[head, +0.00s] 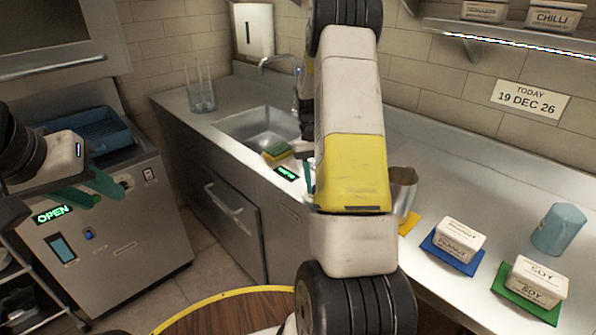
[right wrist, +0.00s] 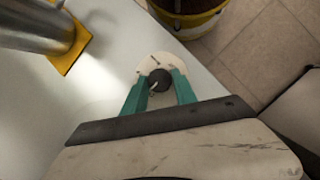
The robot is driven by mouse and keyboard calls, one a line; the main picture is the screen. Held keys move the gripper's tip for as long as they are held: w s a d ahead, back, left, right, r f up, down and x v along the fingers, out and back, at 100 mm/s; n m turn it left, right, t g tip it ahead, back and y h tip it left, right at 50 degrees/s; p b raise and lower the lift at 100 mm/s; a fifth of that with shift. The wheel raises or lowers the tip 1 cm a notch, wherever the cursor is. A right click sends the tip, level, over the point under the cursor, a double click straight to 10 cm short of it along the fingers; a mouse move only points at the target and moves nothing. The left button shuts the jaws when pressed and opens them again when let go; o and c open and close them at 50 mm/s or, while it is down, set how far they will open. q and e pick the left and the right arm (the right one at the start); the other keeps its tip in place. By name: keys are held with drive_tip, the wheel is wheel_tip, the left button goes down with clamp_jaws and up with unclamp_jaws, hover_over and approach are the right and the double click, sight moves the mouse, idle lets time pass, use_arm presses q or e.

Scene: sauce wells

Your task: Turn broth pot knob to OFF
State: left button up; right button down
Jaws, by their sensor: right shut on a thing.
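In the right wrist view a dark round knob (right wrist: 158,80) with a pale pointer line sits on a cream dial plate (right wrist: 146,63). My right gripper (right wrist: 160,77) has its teal fingers on both sides of the knob and is shut on it. In the head view my right arm hides the knob; one teal finger (head: 308,178) shows beside the arm, near a small green-lit display (head: 287,173). A metal pot (head: 403,188) stands on a yellow mat, partly behind the arm. My left gripper (head: 106,192) is open and empty in front of the steel machine at left.
A sponge (head: 277,151) lies by the sink (head: 262,122). White tubs stand on a blue mat (head: 432,248) and a green mat (head: 508,292), with a blue jug (head: 558,228) nearby. The steel machine (head: 120,245) has a lit OPEN sign. A yellow-rimmed round thing (head: 200,302) is low in front.

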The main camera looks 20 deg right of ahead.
idle(0.4)
drive_tip(key=c, duration=1)
unclamp_jaws()
drive_tip(key=v, duration=0.7)
drive_tip(key=shift+r, duration=0.4)
drive_tip(key=shift+w, duration=0.15)
drive_tip(key=s+a+r+n+t, duration=0.1)
drive_tip(key=s+a+r+t, duration=0.2)
drive_tip(key=s+a+r, duration=0.3)
drive_tip(key=s+a+r+n+t, duration=0.1)
drive_tip(key=s+a+r+t, duration=0.25)
drive_tip(key=r, duration=0.45)
drive_tip(key=s+a+r+n+t+y, duration=0.1)
drive_tip(key=s+a+t, duration=0.3)
drive_tip(key=s+a, duration=0.4)
drive_tip(key=s+r, duration=0.1)
drive_tip(key=s, duration=0.3)
drive_tip(key=shift+y, duration=0.4)
